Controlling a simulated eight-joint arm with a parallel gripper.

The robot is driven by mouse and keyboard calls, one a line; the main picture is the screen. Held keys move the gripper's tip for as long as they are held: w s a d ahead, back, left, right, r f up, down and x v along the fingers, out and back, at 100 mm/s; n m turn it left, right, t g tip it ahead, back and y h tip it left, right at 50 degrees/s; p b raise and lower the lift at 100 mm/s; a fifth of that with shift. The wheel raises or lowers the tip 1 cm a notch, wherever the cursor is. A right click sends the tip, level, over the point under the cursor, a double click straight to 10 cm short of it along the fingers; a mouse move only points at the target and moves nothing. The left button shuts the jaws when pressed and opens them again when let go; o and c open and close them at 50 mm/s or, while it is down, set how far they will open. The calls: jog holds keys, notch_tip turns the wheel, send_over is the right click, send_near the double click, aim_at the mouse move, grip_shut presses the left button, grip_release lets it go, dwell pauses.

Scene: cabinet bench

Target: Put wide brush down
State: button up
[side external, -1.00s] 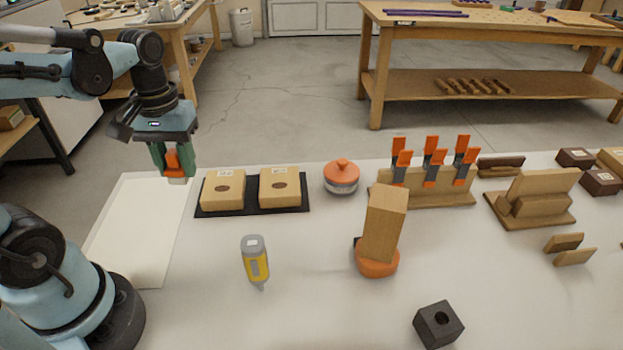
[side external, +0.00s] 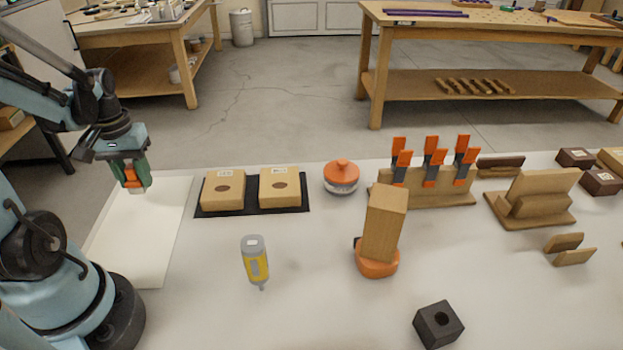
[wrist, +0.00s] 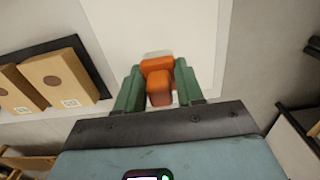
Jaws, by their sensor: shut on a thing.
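My gripper (side external: 131,178) is shut on the wide brush (side external: 132,177), which has an orange handle and a pale lower end. In the side view it is held above the far part of the white sheet (side external: 145,245) at the left of the bench. In the wrist view the orange brush (wrist: 158,82) sits between the green fingers of my gripper (wrist: 158,88), with white sheet beyond it. The bristles are mostly hidden. I cannot tell the exact gap between the brush and the sheet.
Two tan blocks (side external: 223,190) (side external: 279,187) stand on a black tray (side external: 252,208) right of the sheet. The sheet looks clear.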

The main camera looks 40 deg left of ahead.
aim_at(140, 190)
jog(key=shift+a+f, duration=0.25)
jog(key=shift+f, duration=1.9)
jog(key=shift+f, duration=0.15)
jog(key=o, duration=1)
notch_tip(140, 190, up, 12)
jog(key=shift+r, duration=0.1)
jog(key=w+d+m+t, duration=0.2)
jog(key=w+d+m, duration=0.1)
jog(key=d, duration=0.3)
jog(key=w+d+m+t, duration=0.2)
jog(key=w+d+m, duration=0.1)
jog(key=d, duration=0.4)
jog(key=w+d+m+t, duration=0.3)
jog(key=d, duration=0.4)
jog(key=shift+r, duration=0.4)
